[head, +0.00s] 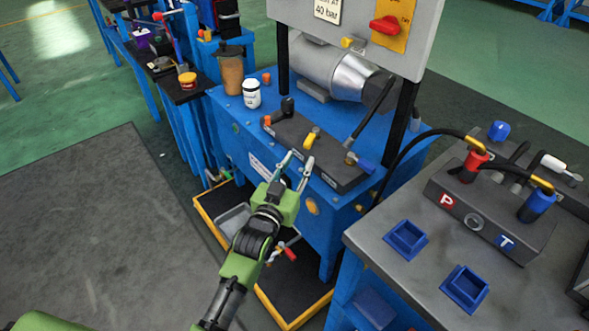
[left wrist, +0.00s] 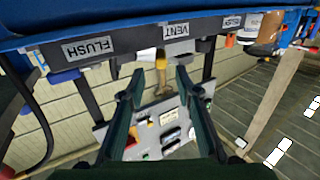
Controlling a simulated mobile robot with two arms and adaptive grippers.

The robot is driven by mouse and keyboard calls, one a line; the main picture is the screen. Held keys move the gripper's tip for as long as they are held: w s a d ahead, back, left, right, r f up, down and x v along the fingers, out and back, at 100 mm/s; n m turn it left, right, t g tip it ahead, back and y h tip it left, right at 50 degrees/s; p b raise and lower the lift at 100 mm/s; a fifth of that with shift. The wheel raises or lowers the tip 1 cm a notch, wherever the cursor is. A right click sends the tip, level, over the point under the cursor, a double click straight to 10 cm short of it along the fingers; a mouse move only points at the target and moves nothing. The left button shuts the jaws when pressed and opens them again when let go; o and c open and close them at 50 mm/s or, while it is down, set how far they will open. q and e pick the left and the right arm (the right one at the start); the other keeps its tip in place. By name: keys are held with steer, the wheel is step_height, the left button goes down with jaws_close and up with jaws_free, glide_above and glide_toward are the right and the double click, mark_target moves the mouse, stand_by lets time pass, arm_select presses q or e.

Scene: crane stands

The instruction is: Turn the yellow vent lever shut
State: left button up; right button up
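The yellow vent lever (head: 312,137) stands up from the dark valve block (head: 335,178) on the blue crane stand, between an orange-tipped lever and a blue-tipped one. In the left wrist view the yellow lever (left wrist: 161,62) shows between my fingers, near the VENT label (left wrist: 176,31); the picture is upside down there. My left gripper (head: 297,161) is open and empty, just in front of the lever, its fingertips pointing towards it. I cannot tell whether a finger touches it. My right gripper is in neither view.
The orange lever (head: 268,120) and blue lever (head: 365,165) flank the yellow one. A white bottle (head: 251,94) and a brown container (head: 230,70) stand at left on the stand. A grey table with a hose block (head: 490,212) is at right. The floor at left is clear.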

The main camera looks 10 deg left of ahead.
arm_select(q)
steer(key=shift+s+a, duration=0.15)
steer(key=shift+s, duration=1.05)
